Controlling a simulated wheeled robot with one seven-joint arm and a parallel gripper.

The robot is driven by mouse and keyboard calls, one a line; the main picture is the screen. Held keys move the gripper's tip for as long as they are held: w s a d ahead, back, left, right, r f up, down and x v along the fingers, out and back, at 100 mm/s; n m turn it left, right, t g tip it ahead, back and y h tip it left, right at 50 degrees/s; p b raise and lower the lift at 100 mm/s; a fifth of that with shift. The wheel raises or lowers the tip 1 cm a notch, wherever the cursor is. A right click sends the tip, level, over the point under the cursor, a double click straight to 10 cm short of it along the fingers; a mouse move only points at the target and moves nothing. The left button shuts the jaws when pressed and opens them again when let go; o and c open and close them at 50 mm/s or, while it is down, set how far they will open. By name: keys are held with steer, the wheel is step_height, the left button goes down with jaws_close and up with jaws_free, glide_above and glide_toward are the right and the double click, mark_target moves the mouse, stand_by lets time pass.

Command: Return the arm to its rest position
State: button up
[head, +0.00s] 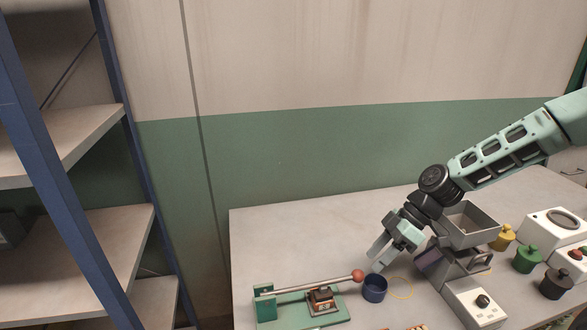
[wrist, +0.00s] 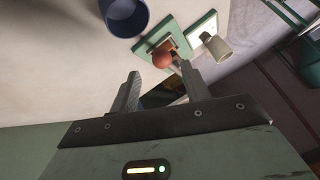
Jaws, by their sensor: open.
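My gripper (head: 378,258) is at the end of my pale green arm, which reaches in from the right over the table. Its jaws point down and left, near a red ball-ended lever (head: 315,284) and a dark blue cup (head: 374,288). In the wrist view my gripper (wrist: 164,84) shows two spread fingers with nothing held between them. The red ball (wrist: 162,59) appears just beyond the fingertips there, and I cannot tell whether they touch it. The blue cup (wrist: 124,16) is at the top of the wrist view.
A green-based press (head: 290,308) carries the lever on the grey table (head: 300,230). A grey hopper (head: 468,224) stands under and behind my wrist. Yellow, green and black knobbed weights (head: 527,260) and white boxes stand at right. Blue-framed shelves (head: 75,140) stand at left. The table's back left is clear.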

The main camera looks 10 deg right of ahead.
steer(key=s+a+r+m+h, duration=0.2)
steer(key=s+a+r+h, duration=0.1)
steer(key=s+a+r, duration=0.5)
steer(key=s+a+r+m+t+h, duration=0.1)
steer(key=s+a+r+m+h, duration=0.2)
steer(key=s+a+r, duration=0.5)
steer(key=s+h, duration=0.1)
steer(key=s, duration=0.4)
steer(key=shift+s+a+m, duration=0.2)
steer(key=shift+s+m, duration=0.1)
